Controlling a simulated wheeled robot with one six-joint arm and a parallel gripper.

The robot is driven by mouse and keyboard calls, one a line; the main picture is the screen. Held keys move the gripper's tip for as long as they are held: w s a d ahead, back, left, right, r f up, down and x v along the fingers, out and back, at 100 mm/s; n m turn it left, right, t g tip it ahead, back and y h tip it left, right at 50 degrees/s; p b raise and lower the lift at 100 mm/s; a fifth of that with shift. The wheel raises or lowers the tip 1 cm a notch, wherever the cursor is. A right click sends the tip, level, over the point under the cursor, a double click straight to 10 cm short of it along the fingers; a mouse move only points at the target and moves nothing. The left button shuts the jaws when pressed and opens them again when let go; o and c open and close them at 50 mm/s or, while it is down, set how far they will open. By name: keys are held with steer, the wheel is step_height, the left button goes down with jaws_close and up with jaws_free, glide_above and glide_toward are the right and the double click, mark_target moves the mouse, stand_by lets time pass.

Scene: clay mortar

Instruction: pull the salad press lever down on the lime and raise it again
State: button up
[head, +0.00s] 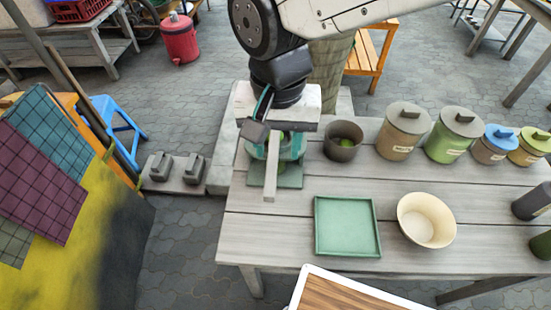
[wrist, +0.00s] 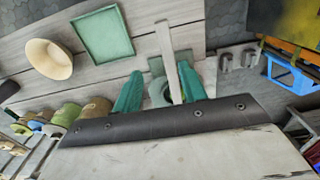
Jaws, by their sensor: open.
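My gripper (head: 277,158) is over the press, open, with teal fingers. In the wrist view the lever (wrist: 166,40) runs through the gap between the fingers of my gripper (wrist: 159,76), closer to the right finger. No clear contact shows.
A dark bowl (head: 343,153) with green contents stands right of the press. A green square tray (head: 347,250) and a cream bowl (head: 443,205) lie in front. Lidded canisters (head: 401,143) line the back.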

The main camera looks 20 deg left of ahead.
mark_target(270, 178)
steer(key=f, duration=0.5)
steer(key=a+f, duration=0.1)
steer(key=f, duration=0.2)
steer(key=shift+s+f, duration=0.15)
steer(key=shift+s, duration=0.25)
jaws_close()
